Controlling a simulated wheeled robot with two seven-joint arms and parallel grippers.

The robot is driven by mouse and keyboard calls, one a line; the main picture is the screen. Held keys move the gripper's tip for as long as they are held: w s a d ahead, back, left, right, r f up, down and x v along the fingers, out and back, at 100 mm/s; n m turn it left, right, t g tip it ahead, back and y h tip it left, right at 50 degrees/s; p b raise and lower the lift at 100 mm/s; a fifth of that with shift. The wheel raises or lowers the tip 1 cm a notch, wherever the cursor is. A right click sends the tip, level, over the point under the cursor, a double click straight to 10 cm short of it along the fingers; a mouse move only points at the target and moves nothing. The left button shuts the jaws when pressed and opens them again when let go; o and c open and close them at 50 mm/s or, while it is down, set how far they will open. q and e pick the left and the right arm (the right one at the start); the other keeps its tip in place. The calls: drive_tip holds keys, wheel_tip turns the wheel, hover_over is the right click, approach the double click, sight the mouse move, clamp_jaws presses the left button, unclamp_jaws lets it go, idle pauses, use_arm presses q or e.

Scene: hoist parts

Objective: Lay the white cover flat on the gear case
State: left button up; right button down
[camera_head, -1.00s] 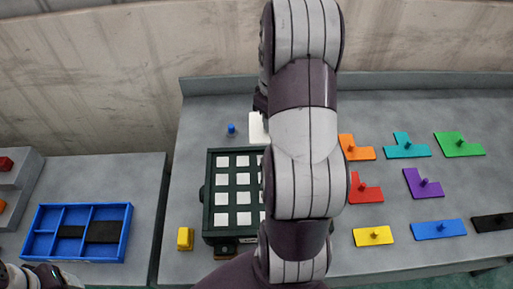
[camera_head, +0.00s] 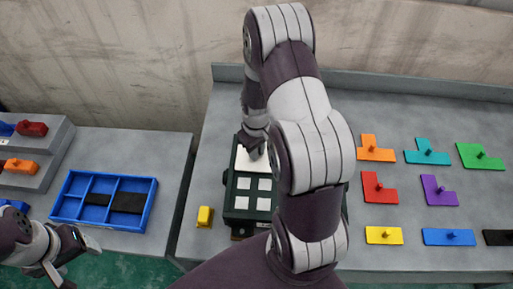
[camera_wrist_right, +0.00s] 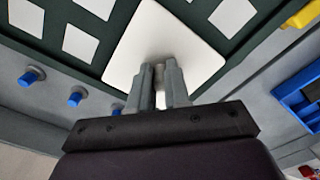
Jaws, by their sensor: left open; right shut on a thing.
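The gear case (camera_head: 252,193) is a dark green box with white squares on top, partly hidden behind my right arm. The white cover (camera_head: 243,161) is over its far left part; in the right wrist view the cover (camera_wrist_right: 150,35) is a white plate with rounded corners. My right gripper (camera_wrist_right: 160,80) is shut on a small stem at the middle of the cover. In the head view the right gripper (camera_head: 253,151) is mostly hidden by its wrist. I cannot tell whether the cover touches the case. My left gripper (camera_head: 75,257) is open and empty at the lower left.
A yellow block (camera_head: 205,216) stands left of the case. Several blue pegs (camera_wrist_right: 75,98) show beside the case in the right wrist view. A blue tray (camera_head: 65,207) lies on the left table. Flat coloured pieces with knobs, such as a red one (camera_head: 379,188), lie at the right.

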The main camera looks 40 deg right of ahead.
drive_tip(key=shift+d+f, duration=0.2)
drive_tip(key=c, duration=1.1)
unclamp_jaws()
drive_tip(key=shift+a, duration=0.1)
